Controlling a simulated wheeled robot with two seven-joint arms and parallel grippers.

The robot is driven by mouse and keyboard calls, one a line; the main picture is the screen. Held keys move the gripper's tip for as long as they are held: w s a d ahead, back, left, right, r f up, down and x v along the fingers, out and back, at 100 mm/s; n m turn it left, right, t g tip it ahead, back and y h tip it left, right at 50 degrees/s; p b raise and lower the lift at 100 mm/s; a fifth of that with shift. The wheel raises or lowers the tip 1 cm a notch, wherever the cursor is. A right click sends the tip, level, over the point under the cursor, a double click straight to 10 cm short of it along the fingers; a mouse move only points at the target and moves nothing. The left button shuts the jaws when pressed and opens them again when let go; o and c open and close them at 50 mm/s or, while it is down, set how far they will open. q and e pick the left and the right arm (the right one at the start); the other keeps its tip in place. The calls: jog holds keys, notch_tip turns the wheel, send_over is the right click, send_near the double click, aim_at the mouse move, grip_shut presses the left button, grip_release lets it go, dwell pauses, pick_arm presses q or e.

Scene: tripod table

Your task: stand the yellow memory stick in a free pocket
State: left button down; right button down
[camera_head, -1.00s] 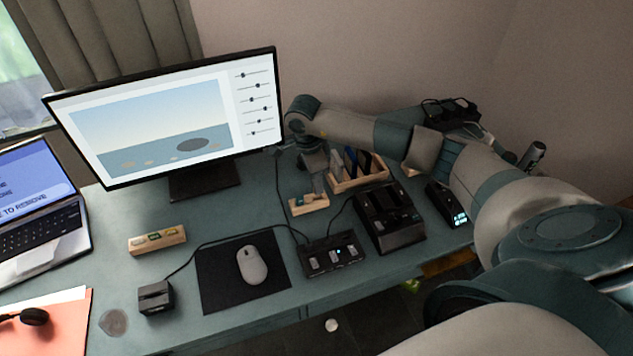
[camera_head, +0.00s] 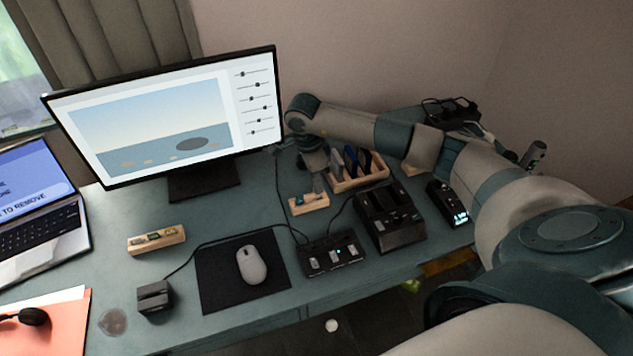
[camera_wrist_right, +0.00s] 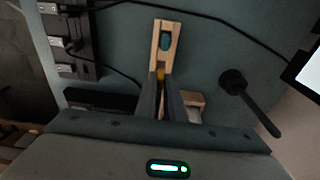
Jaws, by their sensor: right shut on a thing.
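The yellow memory stick (camera_wrist_right: 160,74) shows as a small yellow patch between the fingertips of my right gripper (camera_wrist_right: 161,80) in the right wrist view; most of it is hidden by the fingers. In the head view my right gripper (camera_head: 318,181) points down at the small wooden holder (camera_head: 311,205). In the wrist view the fingertips are over the near end of this holder (camera_wrist_right: 166,25), with a teal piece (camera_wrist_right: 165,43) farther along it. I cannot tell whether the yellow stick touches the holder. My left gripper is not in view.
A wooden rack (camera_head: 372,182) with upright dark items stands just right of the gripper. A black dock (camera_head: 390,222) and a hub (camera_head: 332,255) with cables are nearer. Another wooden block (camera_head: 157,240) with small pieces lies left, beyond the mouse (camera_head: 252,265). The monitor (camera_head: 170,115) stands behind.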

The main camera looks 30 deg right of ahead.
jog(key=shift+b, duration=0.55)
dwell(1.2)
jog(key=shift+f+b, duration=1.25)
jog(key=shift+f, duration=0.05)
jog(key=shift+f, duration=0.1)
jog(key=shift+s+d+f+b, duration=0.1)
jog(key=shift+d+f+b, duration=0.15)
jog(key=shift+f+b, duration=0.2)
jog(key=shift+f, duration=0.1)
jog(key=shift+d, duration=0.1)
jog(key=shift+r, duration=0.75)
jog(key=shift+a+r+p, duration=0.3)
jog(key=shift+r+p, duration=0.15)
